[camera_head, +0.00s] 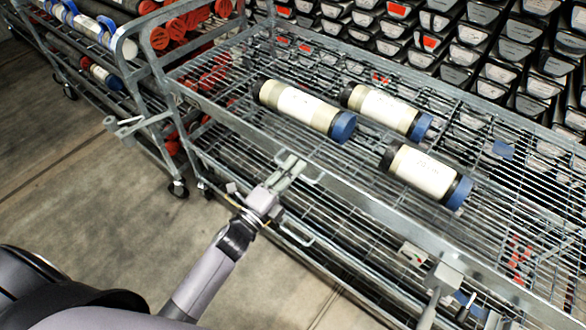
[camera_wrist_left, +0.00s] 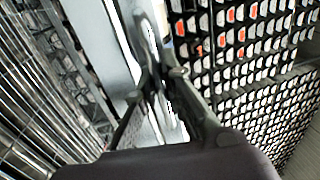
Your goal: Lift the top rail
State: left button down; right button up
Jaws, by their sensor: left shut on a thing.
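The top rail (camera_head: 352,200) is a long grey metal bar along the near edge of the wire rack. It runs diagonally from upper left to lower right, beside the shelf with the tubes. My left gripper (camera_head: 287,170) is shut on the rail near a small wire loop, left of the rail's middle. In the left wrist view, its dark fingers (camera_wrist_left: 157,82) close against pale metal (camera_wrist_left: 98,35); the exact contact is partly hidden.
Three cream tubes with blue ends lie on the shelf: one left (camera_head: 305,110), one behind (camera_head: 387,108), one right (camera_head: 427,175). A second cart (camera_head: 135,45) stands at left. Stacked black bins (camera_head: 480,45) fill the back. Bare floor (camera_head: 75,190) lies left.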

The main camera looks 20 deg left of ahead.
pick_arm(q)
jog(key=shift+r, duration=0.4)
jog(key=c, duration=2)
grip_release()
jog(key=o, duration=0.3)
jog(key=shift+f, duration=0.1)
jog(key=v, duration=1.2)
jog(key=shift+f, duration=0.1)
